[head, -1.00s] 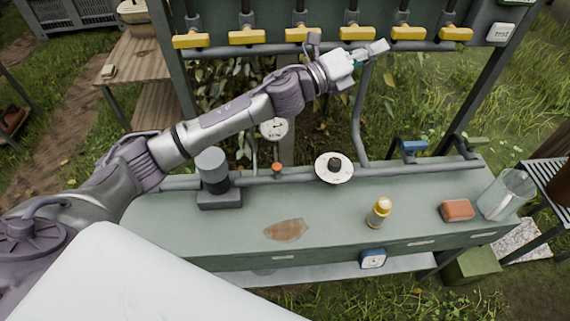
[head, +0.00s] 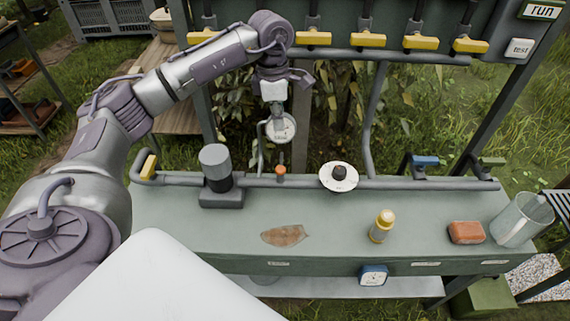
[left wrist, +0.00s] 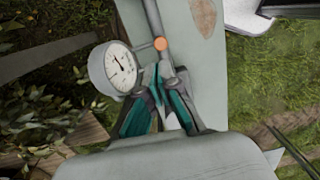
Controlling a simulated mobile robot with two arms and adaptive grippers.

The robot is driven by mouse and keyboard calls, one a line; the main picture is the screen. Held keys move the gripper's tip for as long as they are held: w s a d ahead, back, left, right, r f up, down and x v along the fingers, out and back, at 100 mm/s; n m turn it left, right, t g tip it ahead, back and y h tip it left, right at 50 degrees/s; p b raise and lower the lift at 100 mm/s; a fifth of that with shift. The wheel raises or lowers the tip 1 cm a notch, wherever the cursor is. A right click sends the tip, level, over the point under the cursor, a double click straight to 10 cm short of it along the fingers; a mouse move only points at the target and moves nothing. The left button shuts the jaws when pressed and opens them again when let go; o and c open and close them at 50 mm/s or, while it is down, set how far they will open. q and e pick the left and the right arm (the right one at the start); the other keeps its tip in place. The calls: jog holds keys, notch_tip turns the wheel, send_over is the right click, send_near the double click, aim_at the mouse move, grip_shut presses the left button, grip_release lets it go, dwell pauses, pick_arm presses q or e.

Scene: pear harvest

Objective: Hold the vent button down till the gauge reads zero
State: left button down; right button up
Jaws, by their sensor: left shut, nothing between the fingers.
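The orange vent button (head: 281,170) stands up from the grey pipe along the back of the bench. The round white gauge (head: 287,132) is just behind it, partly covered by my gripper in the head view. My left gripper (head: 278,122) points down above the button, shut and empty, with a gap to it. In the left wrist view the shut fingertips (left wrist: 167,72) lie just short of the orange button (left wrist: 161,44). The gauge (left wrist: 118,68) is at their left, its dark needle off to one side; its numbers are too small to read. My right gripper is out of view.
A grey cylinder on a block (head: 216,175) stands left of the button, a white disc with a black knob (head: 339,177) right of it. A yellow-capped bottle (head: 381,226), orange-brown block (head: 467,232) and glass jug (head: 522,220) are on the bench. Yellow handles (head: 368,40) hang above.

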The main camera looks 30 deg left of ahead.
pick_arm(q)
jog(key=shift+a, duration=0.35)
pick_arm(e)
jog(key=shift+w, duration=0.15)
pick_arm(q)
jog(key=shift+s, duration=0.1)
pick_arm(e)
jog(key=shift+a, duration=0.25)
pick_arm(q)
jog(key=p, duration=0.4)
send_near(280, 168)
jog(key=f, duration=0.7)
jog(key=shift+d+f, duration=0.1)
jog(key=shift+d, duration=0.15)
jog(key=shift+f, duration=0.15)
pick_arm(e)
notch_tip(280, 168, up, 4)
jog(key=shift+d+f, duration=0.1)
